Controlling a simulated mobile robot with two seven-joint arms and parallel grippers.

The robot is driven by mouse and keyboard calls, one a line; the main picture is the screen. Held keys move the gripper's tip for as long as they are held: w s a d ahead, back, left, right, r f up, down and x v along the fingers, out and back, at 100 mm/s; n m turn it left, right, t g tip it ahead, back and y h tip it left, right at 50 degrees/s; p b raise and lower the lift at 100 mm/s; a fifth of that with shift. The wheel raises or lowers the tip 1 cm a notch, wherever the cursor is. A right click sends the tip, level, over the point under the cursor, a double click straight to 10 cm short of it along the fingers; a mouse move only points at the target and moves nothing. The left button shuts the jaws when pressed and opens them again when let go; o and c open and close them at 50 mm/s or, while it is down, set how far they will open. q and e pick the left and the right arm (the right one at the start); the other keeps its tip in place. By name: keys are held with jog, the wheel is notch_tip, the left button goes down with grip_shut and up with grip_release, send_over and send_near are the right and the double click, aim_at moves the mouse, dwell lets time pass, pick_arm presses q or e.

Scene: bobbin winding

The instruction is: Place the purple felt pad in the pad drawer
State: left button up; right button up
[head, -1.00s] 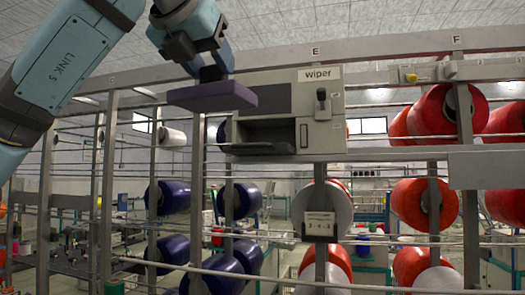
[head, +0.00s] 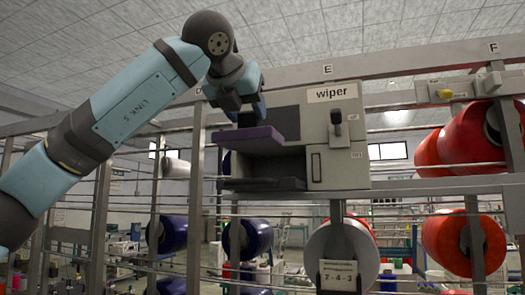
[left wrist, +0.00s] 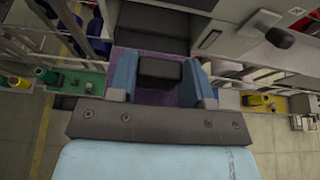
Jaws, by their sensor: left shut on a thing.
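The purple felt pad (head: 248,139) is a flat slab held level by my left gripper (head: 246,112), in front of the wiper box (head: 338,120). The pad drawer (head: 262,184) is the dark open tray low on the left of the box. The pad is just above the drawer opening and a little to its left. In the left wrist view the two blue fingers (left wrist: 160,85) are shut on the pad (left wrist: 150,62), with the dark drawer opening (left wrist: 152,30) just beyond. My right gripper is not in view.
The wiper box has a dark lever (head: 336,118) on its front right. Metal rails and posts (head: 196,170) frame it. Red spools (head: 466,138) hang to the right and dark blue spools (head: 248,236) hang below.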

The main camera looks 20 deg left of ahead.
pick_arm(q)
jog(key=w+p, duration=0.1)
jog(key=w, duration=0.6)
jog(key=shift+w+d+p, duration=0.15)
jog(key=shift+w+p, duration=0.15)
jog(key=shift+p, duration=0.05)
notch_tip(320, 180, down, 2)
jog(key=shift+w, duration=0.1)
jog(key=shift+c, duration=0.4)
jog(key=f, duration=0.4)
jog(key=shift+w+f+p, duration=0.35)
jog(key=shift+w+f, duration=0.2)
jog(key=shift+f, duration=0.05)
jog(key=shift+f+b, duration=0.1)
jog(key=shift+b, duration=0.2)
jog(key=o, duration=0.9)
jog(key=shift+s, duration=0.1)
jog(key=o, duration=0.4)
jog(key=shift+c, duration=0.2)
